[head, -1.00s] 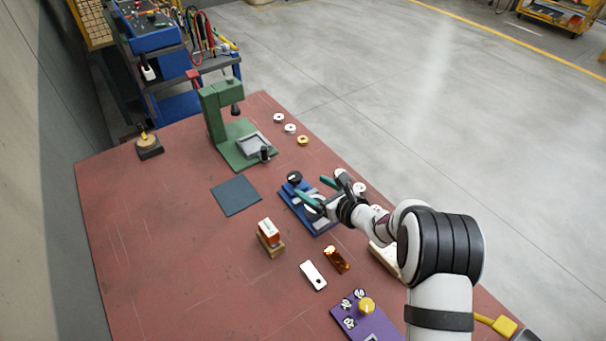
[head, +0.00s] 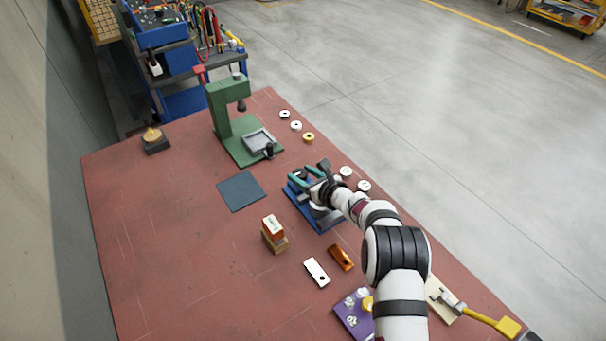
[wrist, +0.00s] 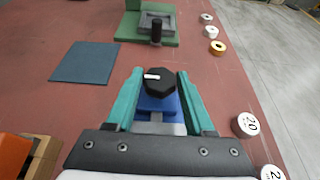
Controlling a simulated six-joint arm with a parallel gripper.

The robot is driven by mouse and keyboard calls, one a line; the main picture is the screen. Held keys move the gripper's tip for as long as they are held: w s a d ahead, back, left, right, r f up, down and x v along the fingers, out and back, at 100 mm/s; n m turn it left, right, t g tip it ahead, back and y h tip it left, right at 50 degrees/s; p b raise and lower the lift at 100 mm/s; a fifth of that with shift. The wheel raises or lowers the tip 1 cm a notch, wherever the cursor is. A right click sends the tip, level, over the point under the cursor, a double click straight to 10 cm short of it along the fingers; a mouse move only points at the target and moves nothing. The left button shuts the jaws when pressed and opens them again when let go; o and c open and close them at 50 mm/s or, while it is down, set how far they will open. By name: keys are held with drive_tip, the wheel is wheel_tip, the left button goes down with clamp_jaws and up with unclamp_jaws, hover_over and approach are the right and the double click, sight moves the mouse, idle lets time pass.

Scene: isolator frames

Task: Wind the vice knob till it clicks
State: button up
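The blue vice (head: 299,205) stands on the red-brown bench, partly hidden by my arm in the head view. In the head view the knob (head: 299,174) is partly covered by my gripper. My gripper (head: 300,174) has its teal fingers on either side of the knob. In the wrist view the fingers (wrist: 156,82) are apart, with narrow gaps beside the knob; contact is not clear.
A green press (head: 232,125) stands behind, with a dark mat (head: 241,191) to the left. White numbered discs (wrist: 246,125) lie close on the right. An orange-and-white box on a wooden block (head: 273,235) stands at front left.

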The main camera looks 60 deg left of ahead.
clamp_jaws()
drive_tip(key=m+t, duration=0.2)
drive_tip(key=shift+s+a+r+t, duration=0.1)
drive_tip(key=shift+s+a+t, duration=0.05)
drive_tip(key=shift+s+t, duration=0.15)
drive_tip(key=shift+m+t+h, duration=0.5)
drive_tip(key=shift+m+t, duration=0.9)
drive_tip(key=shift+t, duration=0.1)
drive_tip(key=o, duration=0.9)
unclamp_jaws()
drive_tip(key=shift+c, duration=0.2)
drive_tip(key=v, duration=1.6)
